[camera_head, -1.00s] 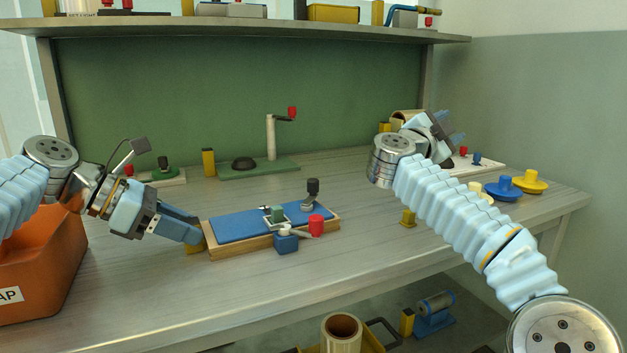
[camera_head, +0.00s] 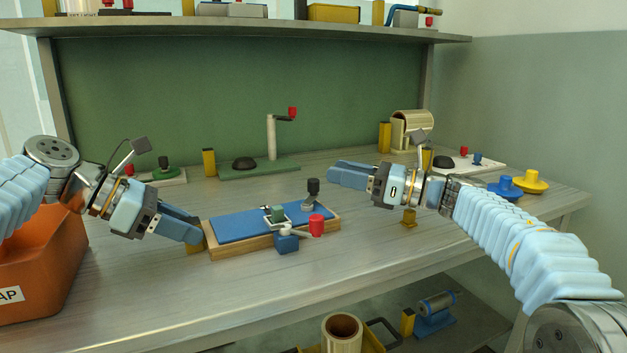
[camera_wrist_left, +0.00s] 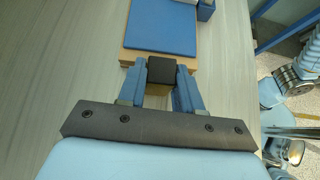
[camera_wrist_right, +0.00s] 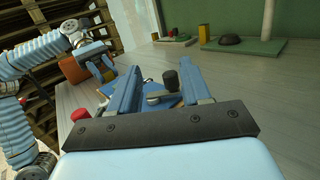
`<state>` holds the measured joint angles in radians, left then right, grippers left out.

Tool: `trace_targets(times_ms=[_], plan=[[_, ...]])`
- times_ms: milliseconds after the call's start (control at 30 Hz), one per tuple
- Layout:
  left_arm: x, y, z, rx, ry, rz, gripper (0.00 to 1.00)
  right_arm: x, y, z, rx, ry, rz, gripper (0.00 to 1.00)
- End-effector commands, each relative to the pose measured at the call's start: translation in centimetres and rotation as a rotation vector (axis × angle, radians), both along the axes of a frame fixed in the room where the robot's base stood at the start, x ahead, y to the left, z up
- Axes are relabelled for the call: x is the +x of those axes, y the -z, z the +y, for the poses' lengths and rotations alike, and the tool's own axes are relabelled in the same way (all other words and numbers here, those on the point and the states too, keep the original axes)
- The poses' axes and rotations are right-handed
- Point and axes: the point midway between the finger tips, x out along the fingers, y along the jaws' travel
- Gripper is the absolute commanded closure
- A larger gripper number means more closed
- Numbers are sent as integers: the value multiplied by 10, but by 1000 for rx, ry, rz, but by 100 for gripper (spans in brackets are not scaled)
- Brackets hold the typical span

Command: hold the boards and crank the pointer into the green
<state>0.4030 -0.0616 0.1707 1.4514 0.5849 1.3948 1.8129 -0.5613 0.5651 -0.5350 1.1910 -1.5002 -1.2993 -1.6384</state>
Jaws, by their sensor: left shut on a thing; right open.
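The boards, a blue panel (camera_head: 240,226) on a wooden base (camera_head: 243,247), lie on the bench in the head view. I cannot make out the pointer. My left gripper (camera_head: 199,232) is shut on a dark-topped yellow block (camera_wrist_left: 160,72) at the boards' left end. My right gripper (camera_head: 332,176) is open and empty, above the bench, behind and right of the boards; its wrist view shows the black knob (camera_wrist_right: 171,79) between its fingers.
An orange bin (camera_head: 40,262) stands at the left. A green base with a post and red-tipped crank (camera_head: 271,138) stands behind the boards. A small yellow block (camera_head: 409,217) is right of them.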

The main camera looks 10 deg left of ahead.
Motion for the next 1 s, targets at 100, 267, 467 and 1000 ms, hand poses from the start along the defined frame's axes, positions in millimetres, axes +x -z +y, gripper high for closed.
trace_targets(times_ms=[100,267,467,1000], plan=[[0,6,1,2,2,13,100,2,19,-6,-96,19,-26,53],[0,6,0,2,2,13,100,6,25,8,-128,25,-33,53],[0,6,0,2,2,14,100,13,24,42,-125,23,-33,53],[0,6,0,2,2,14,100,18,24,63,-122,25,-32,62]])
